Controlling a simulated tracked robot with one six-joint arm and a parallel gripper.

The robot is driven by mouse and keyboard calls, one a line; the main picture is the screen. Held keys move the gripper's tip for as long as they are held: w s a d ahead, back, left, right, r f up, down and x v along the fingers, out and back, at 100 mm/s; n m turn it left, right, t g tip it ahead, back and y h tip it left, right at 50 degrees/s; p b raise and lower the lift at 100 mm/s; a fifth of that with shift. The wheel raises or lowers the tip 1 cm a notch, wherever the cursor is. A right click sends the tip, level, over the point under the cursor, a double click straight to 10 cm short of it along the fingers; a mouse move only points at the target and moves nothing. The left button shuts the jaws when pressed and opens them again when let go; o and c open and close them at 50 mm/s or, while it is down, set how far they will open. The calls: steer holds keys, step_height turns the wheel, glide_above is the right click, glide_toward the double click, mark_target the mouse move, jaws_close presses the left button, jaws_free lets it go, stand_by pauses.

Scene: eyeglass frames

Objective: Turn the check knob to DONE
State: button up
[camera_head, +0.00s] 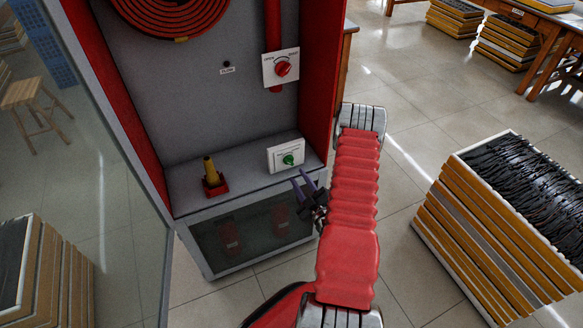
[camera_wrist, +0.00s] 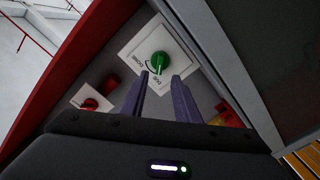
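The check knob (camera_head: 288,160) is a green knob on a white plate (camera_head: 273,158) that stands on the shelf of the open red cabinet. The wrist view shows the green knob (camera_wrist: 160,62) from close by, with the words DONE at its left and DUE below it in the picture. I cannot tell for sure which word the knob points at. My gripper (camera_head: 304,183) is in front of the plate and to the right of and below the knob in the head view. Its two purple-grey fingers (camera_wrist: 161,78) are apart and empty, with their tips just short of the knob in the wrist view.
A red knob (camera_head: 283,68) on another white plate is higher on the cabinet's back wall. A yellow nozzle (camera_head: 210,170) in a red holder stands on the shelf to the left. A red hose coil (camera_head: 170,14) hangs above. Stacked trays (camera_head: 480,235) stand on the floor to the right.

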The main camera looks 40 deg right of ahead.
mark_target(290, 164)
steer(key=x, duration=0.7)
steer(key=shift+c, duration=0.5)
jaws_close()
